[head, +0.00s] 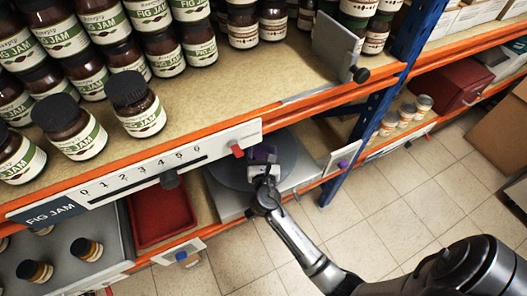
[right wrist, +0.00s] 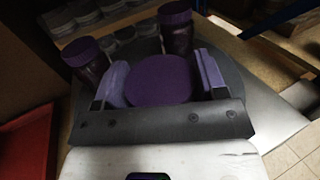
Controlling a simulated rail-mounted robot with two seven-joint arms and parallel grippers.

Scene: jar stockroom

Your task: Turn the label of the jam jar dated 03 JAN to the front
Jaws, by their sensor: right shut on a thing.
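My right gripper (head: 264,168) reaches into the lower shelf bay over a round grey turntable (head: 229,172). In the right wrist view its two pads (right wrist: 162,82) are shut on a jar with a flat purple lid (right wrist: 160,78). The lid faces the camera; the jar's body, label and date are hidden below it. Two more purple-lidded jars stand just beyond, one at the left (right wrist: 86,58) and one at the back (right wrist: 176,30). No date 03 JAN is readable in either view. My left gripper is not in view.
Fig jam jars (head: 72,127) crowd the upper shelf, whose orange edge (head: 300,100) runs above the bay. A red tray (head: 161,212) sits left of the turntable. A blue upright (head: 362,135) stands to the right. Tiled floor (head: 390,200) is open in front.

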